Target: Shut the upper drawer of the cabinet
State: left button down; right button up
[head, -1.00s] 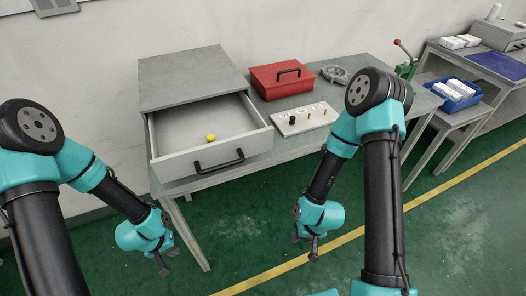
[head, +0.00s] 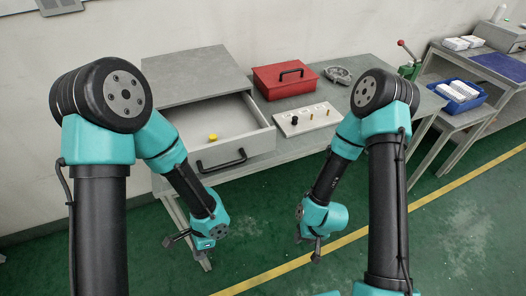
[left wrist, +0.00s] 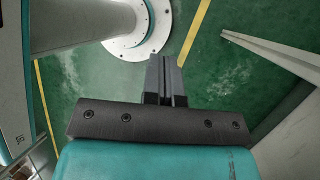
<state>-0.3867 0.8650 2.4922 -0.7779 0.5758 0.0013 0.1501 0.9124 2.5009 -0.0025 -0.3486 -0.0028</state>
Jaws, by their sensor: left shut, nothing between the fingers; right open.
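The grey cabinet (head: 195,75) stands on the left end of the workbench. Its upper drawer (head: 248,142) is pulled well out toward me, with a black handle (head: 222,162) on its front. A small yellow object (head: 213,138) lies inside the drawer. My left gripper (head: 172,240) is below and in front of the drawer, apart from it; my left arm covers the left part of the drawer front. The left wrist view shows its fingers (left wrist: 166,80) shut and empty over the floor. My right gripper (head: 317,250) hangs open in front of the bench, right of the drawer.
A red toolbox (head: 285,78) and a pale block with pegs (head: 306,119) sit on the bench right of the drawer. A grey metal part (head: 338,75) lies behind. A blue bin (head: 458,91) stands far right. The floor in front is clear.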

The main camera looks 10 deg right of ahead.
pick_arm(q)
jog(key=w+d+r+m+t+y, duration=0.3)
jog(key=r+m+t+y, duration=0.1)
jog(key=r+m, duration=0.15)
jog(key=m+t+h, duration=0.4)
jog(key=m+t, duration=1)
jog(key=t, duration=0.4)
send_near(259, 146)
jog(key=s+d, duration=0.2)
jog(key=s, duration=0.4)
jog(key=shift+s+a, duration=0.2)
jog(key=shift+a, duration=0.05)
jog(key=shift+w, duration=0.1)
jog(key=w+a, duration=0.1)
jog(key=w, duration=0.3)
jog(key=w+a, duration=0.1)
jog(key=w, duration=0.4)
jog(key=w+a, duration=0.1)
jog(key=w, duration=0.3)
jog(key=shift+w, duration=0.3)
jog(key=shift+w, duration=0.1)
